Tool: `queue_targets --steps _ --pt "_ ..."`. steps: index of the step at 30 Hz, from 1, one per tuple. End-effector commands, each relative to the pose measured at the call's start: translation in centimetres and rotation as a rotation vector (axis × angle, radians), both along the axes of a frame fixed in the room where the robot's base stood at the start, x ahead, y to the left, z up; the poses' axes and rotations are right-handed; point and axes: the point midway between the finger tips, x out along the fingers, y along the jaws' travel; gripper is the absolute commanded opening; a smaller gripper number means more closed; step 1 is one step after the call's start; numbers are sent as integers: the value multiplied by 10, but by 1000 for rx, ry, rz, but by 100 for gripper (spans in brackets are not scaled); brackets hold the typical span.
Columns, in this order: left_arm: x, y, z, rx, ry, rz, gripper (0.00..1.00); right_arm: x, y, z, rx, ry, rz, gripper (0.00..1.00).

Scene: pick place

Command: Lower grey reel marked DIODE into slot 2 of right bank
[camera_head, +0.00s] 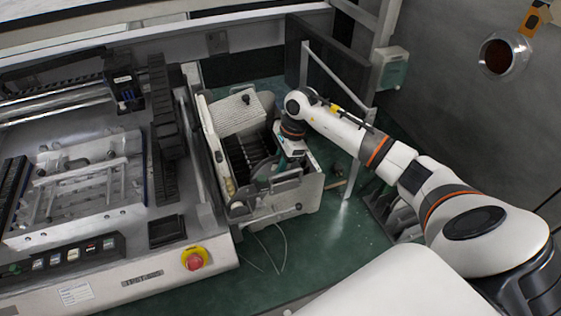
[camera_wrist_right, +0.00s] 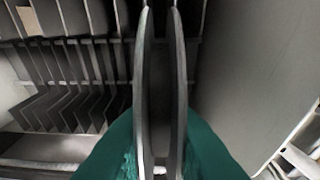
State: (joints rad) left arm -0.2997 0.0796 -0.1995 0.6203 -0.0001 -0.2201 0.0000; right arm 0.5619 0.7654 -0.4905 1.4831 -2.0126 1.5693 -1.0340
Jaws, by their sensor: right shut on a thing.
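My right gripper (camera_head: 284,163) is over the front part of the right bank (camera_head: 312,190), a white-walled box with dark slots. In the right wrist view its teal fingers (camera_wrist_right: 160,150) are shut on a grey reel (camera_wrist_right: 143,95), one on each side. The reel is seen edge-on, upright, with two thin rims. Dark slot dividers (camera_wrist_right: 65,105) lie left of the reel and a plain grey wall (camera_wrist_right: 240,75) lies right of it. I cannot read a DIODE mark or any slot number. How deep the reel sits in the slots is hidden. My left gripper is not in view.
A machine with a red stop button (camera_head: 194,259) stands left of the bank. A white ribbed block (camera_head: 236,112) sits at the bank's back. A thin metal frame (camera_head: 352,165) stands to the right. Green floor (camera_head: 300,250) is open in front, with loose thin cables.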

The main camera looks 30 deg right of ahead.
Motion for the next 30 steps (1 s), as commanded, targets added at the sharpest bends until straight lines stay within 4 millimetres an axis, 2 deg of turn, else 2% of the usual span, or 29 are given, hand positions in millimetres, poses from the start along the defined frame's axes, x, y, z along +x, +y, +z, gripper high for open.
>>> queue_targets --steps 16,30 --pt "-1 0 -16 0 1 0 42 0 0 -17 0 -1 -1 0" --pt "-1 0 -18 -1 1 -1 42 0 0 -19 0 0 0 0"
